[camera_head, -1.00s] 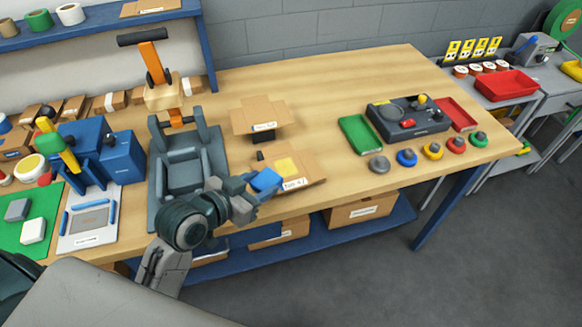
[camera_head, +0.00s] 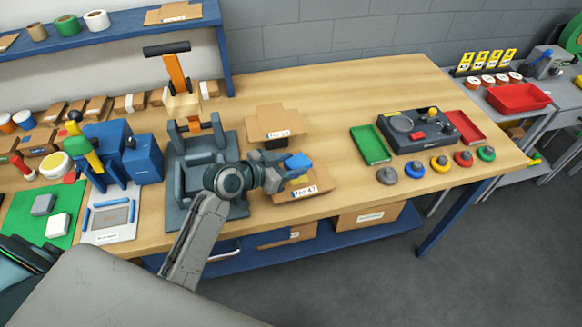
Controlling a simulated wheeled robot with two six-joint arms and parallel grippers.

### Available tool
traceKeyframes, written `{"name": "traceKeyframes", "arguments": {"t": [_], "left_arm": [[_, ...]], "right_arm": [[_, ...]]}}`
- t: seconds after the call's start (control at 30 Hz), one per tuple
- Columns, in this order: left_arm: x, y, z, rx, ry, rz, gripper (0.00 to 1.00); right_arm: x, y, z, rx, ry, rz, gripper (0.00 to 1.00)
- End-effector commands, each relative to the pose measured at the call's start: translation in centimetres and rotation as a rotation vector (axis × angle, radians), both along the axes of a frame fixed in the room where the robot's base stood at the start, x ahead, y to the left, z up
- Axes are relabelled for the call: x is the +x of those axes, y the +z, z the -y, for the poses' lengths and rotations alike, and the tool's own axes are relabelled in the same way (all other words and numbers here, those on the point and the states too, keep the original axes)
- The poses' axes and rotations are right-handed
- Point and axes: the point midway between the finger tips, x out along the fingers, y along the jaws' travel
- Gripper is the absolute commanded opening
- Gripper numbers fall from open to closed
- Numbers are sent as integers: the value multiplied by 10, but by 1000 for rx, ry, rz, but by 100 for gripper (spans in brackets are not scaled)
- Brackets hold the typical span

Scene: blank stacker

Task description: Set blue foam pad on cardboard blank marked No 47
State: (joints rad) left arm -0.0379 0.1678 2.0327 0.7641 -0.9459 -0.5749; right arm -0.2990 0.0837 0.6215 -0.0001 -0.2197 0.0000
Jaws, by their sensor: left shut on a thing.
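A blue foam pad (camera_head: 298,161) is held in my left gripper (camera_head: 284,168), which is shut on it. The pad is over the back part of the cardboard blank marked No 47 (camera_head: 318,186), near a yellow pad (camera_head: 300,181) on that blank. I cannot tell whether the blue pad touches anything below it. The blank lies flat near the table's front edge, its label facing me, partly hidden by my gripper. A second cardboard blank (camera_head: 272,122) with a label stands raised just behind. My right gripper is not in view.
A grey fixture (camera_head: 225,205) with an orange-handled press (camera_head: 178,75) stands left of the blanks. A green tray (camera_head: 370,145), a dark control box (camera_head: 415,132) and several coloured knobs (camera_head: 440,164) are to the right. Bare table (camera_head: 335,125) lies between.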

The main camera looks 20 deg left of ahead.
Motion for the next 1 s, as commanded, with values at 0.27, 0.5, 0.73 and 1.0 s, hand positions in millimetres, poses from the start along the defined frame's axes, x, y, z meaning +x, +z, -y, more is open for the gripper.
{"name": "traceKeyframes", "arguments": {"t": [0.27, 0.5, 0.73, 1.0], "left_arm": [[4, -25, 0, -3, 1, -5, 24], [4, -36, 0, -1, 1, 1, 24], [4, -41, 0, 0, 2, 0, 24], [4, -39, 0, 0, 2, 0, 66]], "right_arm": [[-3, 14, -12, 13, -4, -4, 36], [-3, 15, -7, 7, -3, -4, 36], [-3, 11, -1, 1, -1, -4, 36], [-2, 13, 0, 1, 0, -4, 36]]}}
